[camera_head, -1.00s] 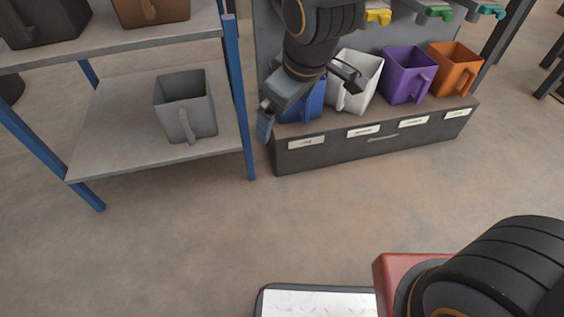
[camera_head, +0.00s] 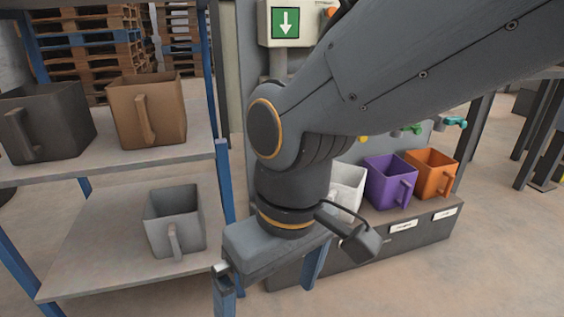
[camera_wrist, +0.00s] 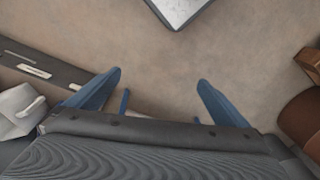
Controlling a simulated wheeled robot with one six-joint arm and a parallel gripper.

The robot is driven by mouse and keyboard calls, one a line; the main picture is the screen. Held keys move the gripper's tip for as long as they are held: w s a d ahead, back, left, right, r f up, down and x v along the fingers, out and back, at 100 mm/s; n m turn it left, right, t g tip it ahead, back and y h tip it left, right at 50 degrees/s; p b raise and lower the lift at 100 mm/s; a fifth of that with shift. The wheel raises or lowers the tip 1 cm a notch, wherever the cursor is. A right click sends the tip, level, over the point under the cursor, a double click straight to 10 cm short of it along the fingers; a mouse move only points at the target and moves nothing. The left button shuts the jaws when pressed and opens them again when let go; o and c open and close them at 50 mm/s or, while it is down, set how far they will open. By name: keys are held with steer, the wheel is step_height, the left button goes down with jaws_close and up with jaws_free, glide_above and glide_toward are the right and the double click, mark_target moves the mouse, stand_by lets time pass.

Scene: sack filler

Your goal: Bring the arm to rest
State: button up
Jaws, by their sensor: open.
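My arm reaches in from the upper right of the head view and bends downward. My gripper (camera_head: 268,280) hangs at its end, pointing down, with its two blue-grey fingers spread apart and nothing between them. It hangs in front of the labelled bench and just right of the shelf's blue post. In the wrist view the fingers of my gripper (camera_wrist: 157,95) are wide apart over bare floor.
A shelf (camera_head: 85,255) at left holds a grey bin (camera_head: 175,222), a brown bin (camera_head: 147,112) and a dark bin (camera_head: 45,122). White (camera_head: 347,188), purple (camera_head: 390,183) and orange (camera_head: 432,174) bins stand on the bench (camera_head: 375,250). A green arrow sign (camera_head: 286,22) is behind.

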steer(key=shift+d+r+m+p, duration=0.15)
steer(key=shift+r+m+p, duration=0.25)
steer(key=shift+r+p, duration=1.2)
steer(key=shift+r+p, duration=0.3)
steer(key=shift+r, duration=0.1)
steer(key=d+r+m+p, duration=0.2)
steer(key=d+r+p, duration=0.5)
steer(key=p, duration=0.5)
steer(key=d+r+m+h+p, duration=0.1)
steer(key=d+r+m+p, duration=0.1)
steer(key=d+r+p, duration=0.5)
steer(key=d+r+m+p, duration=0.3)
steer(key=d+r+p, duration=0.3)
steer(key=r+p, duration=0.8)
steer(key=p, duration=0.5)
steer(key=shift+d+r, duration=0.4)
steer(key=shift+c, duration=0.4)
